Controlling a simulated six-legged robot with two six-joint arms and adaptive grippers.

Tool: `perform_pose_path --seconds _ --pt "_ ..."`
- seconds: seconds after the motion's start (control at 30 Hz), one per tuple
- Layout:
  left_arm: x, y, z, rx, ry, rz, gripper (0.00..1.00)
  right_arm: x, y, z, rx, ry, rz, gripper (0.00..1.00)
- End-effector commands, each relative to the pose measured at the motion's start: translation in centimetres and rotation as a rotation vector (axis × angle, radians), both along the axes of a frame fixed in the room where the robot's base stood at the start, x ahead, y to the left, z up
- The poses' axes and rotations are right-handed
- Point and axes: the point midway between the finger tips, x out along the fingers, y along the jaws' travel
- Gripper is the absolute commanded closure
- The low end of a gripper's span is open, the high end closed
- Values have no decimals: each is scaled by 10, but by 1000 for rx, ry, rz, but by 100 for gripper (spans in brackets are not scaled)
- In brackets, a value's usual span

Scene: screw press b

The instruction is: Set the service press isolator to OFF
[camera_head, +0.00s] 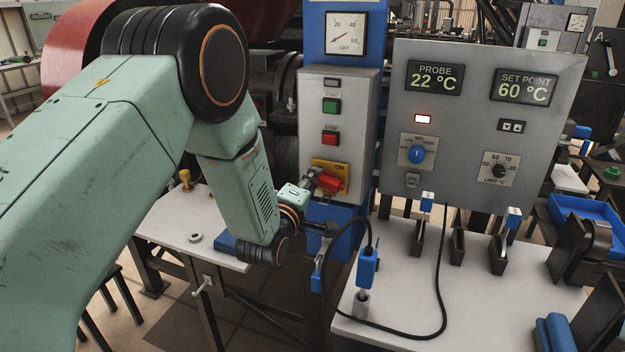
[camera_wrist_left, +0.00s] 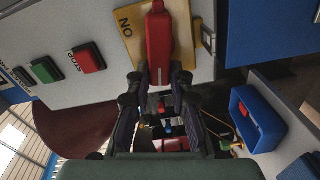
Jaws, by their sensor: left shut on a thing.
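The service press isolator is a red handle (camera_head: 331,183) on a yellow plate (camera_head: 318,163) at the bottom of the grey start/stop panel. The word ON shows on the plate. In the left wrist view the handle (camera_wrist_left: 158,45) runs from the top edge down to between my fingers, over the yellow plate (camera_wrist_left: 134,42). My left gripper (camera_head: 314,181) is at the handle's left side in the head view. In the left wrist view its fingers (camera_wrist_left: 158,80) are shut on the handle's near end. No OFF mark is readable. My right gripper is not in view.
A green button (camera_head: 331,106) and red STOP button (camera_head: 330,138) sit above the isolator. A grey control panel (camera_head: 470,150) with displays and dials stands to the right. Below, a white bench (camera_head: 400,325) holds a blue-handled probe (camera_head: 367,268) and its black cable.

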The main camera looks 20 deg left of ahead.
Motion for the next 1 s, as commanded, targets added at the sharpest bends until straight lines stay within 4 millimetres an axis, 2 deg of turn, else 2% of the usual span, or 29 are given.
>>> perform_pose_path --seconds 0.4,1.0 --pt "0 1 -6 -195 9 0 100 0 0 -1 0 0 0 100" --pt "0 1 -7 -228 11 1 100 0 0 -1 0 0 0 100"
